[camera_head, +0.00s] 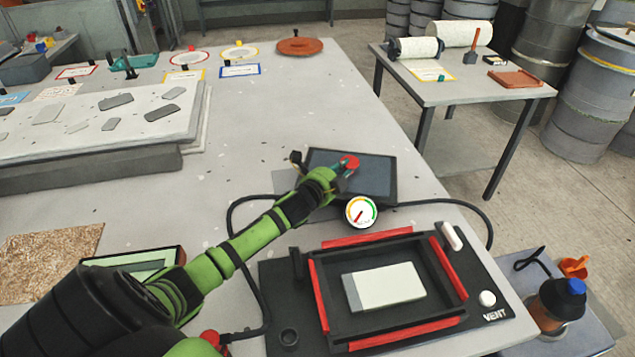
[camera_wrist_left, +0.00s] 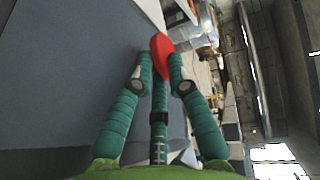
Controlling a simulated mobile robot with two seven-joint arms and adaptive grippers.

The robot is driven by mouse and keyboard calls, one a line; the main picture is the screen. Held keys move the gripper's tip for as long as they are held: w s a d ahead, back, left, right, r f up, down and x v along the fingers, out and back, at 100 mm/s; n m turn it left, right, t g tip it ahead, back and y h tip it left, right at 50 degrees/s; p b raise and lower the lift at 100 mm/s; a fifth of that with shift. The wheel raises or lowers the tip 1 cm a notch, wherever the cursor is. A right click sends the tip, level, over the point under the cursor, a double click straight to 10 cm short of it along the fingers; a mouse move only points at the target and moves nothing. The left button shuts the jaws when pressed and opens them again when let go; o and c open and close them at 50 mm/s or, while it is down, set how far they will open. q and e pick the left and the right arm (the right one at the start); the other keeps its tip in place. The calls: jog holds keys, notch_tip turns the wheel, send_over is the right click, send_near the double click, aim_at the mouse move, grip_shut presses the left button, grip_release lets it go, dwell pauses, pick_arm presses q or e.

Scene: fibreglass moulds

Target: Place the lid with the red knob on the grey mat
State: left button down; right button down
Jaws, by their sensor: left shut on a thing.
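The lid (camera_head: 374,181) is a dark rectangular panel with a black rim and a blue-grey middle, beyond the black vacuum box in the head view. Its red knob (camera_head: 349,162) is at the tip of my left gripper (camera_head: 343,172). In the left wrist view the red knob (camera_wrist_left: 161,47) sits between the fingertips of my left gripper (camera_wrist_left: 160,75), which is shut on it. A broad blue-grey surface fills the left of that view. I cannot tell whether the lid touches what is below. I cannot pick out the grey mat for certain. My right gripper is not in view.
The black vacuum box (camera_head: 275,285) with red edge strips holds a pale block (camera_head: 388,286). A round gauge (camera_head: 361,211) and a dark hose lie between box and lid. A mould slab (camera_head: 90,130) stands left. The table's right edge is close to the lid.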

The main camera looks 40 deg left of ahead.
pick_arm(q)
jog(key=s+a+f, duration=0.2)
jog(key=s+a+f+p, duration=0.1)
jog(key=s+a+f, duration=0.1)
jog(key=shift+s+a, duration=0.15)
jog(key=shift+s, duration=0.25)
jog(key=c, duration=1.2)
grip_release()
jog(key=shift+f, duration=0.15)
jog(key=v, duration=1.2)
